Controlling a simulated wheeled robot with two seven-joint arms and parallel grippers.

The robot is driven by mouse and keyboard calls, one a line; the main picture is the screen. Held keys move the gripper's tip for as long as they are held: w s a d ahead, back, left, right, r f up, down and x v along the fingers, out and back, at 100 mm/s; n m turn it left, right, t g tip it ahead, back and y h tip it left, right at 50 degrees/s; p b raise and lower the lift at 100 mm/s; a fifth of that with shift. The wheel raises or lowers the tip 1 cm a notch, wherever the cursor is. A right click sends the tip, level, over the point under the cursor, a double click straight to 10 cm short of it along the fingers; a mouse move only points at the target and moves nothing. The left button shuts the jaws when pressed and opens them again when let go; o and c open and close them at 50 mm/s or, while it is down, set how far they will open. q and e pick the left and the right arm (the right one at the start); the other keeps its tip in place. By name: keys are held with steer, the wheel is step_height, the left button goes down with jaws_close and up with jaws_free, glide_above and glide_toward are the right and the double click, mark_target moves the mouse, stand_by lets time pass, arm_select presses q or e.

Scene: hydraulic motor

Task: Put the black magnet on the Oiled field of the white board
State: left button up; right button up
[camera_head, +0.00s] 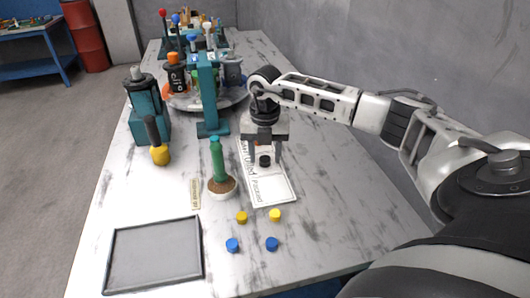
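The white board (278,188) lies on the table right of centre, with printed words running along its left side; "Packed" reads clearly and the word above it looks like "Oiled". The black magnet (265,160) shows at the upper part of the board, just below my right gripper. My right gripper (265,153) points down over the board, its two fingers apart on either side of the magnet. I cannot tell whether the magnet touches the board. The gripper hides the board's far end. My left gripper is not in view.
Two yellow magnets (242,217) and two blue magnets (272,243) lie in front of the board. A green-handled tool stands in a round pot (222,186) to its left. A teal press (207,95) stands behind. A grey tray (154,256) lies front left.

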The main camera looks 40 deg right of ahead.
mark_target(265, 157)
steer(key=shift+r, duration=0.4)
step_height(265, 157, up, 12)
steer(key=shift+f, duration=0.2)
